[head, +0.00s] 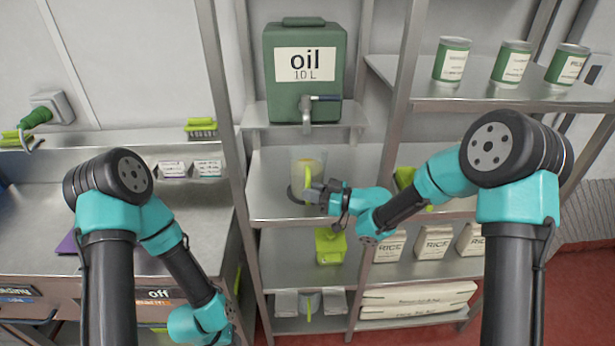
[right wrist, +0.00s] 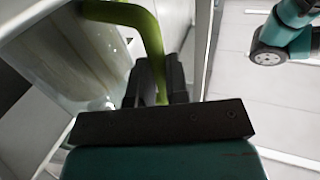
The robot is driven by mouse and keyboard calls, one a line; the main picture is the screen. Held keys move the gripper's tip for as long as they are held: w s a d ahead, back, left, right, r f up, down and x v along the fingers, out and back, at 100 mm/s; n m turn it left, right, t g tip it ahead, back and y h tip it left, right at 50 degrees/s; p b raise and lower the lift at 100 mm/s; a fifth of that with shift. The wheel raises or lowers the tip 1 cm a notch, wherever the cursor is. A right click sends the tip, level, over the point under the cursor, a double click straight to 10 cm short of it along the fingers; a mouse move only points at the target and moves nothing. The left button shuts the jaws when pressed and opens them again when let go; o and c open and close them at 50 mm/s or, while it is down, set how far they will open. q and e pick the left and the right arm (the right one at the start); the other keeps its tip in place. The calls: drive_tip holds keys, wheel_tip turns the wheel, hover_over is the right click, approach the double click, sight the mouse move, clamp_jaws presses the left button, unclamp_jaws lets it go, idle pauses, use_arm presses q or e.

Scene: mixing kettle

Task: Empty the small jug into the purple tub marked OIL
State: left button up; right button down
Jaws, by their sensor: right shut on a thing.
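A clear jug (head: 312,160) with a lime-green handle is at the middle shelf, below the tap of the green oil canister. Something yellowish shows through its wall. My right gripper (head: 318,192) is shut on the jug's handle. In the right wrist view the green handle (right wrist: 150,40) runs between the dark fingers, and the clear jug wall (right wrist: 75,60) is at the left. I cannot tell whether the jug touches the shelf. A purple edge (head: 68,244) shows on the left counter, mostly behind my left arm; no OIL label is visible on it. My left gripper is out of view.
The green oil canister (head: 303,75) stands on the shelf above the jug. A shelf post (head: 395,110) rises just right of the jug. Cans (head: 452,62) stand upper right. A lime-green container (head: 330,245) is on the shelf below. The left counter (head: 35,200) is largely bare.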

sight(307, 178)
drive_tip(key=shift+r, duration=0.1)
wheel_tip(307, 178, up, 6)
idle(1.0)
drive_tip(key=shift+r, duration=0.1)
idle(0.4)
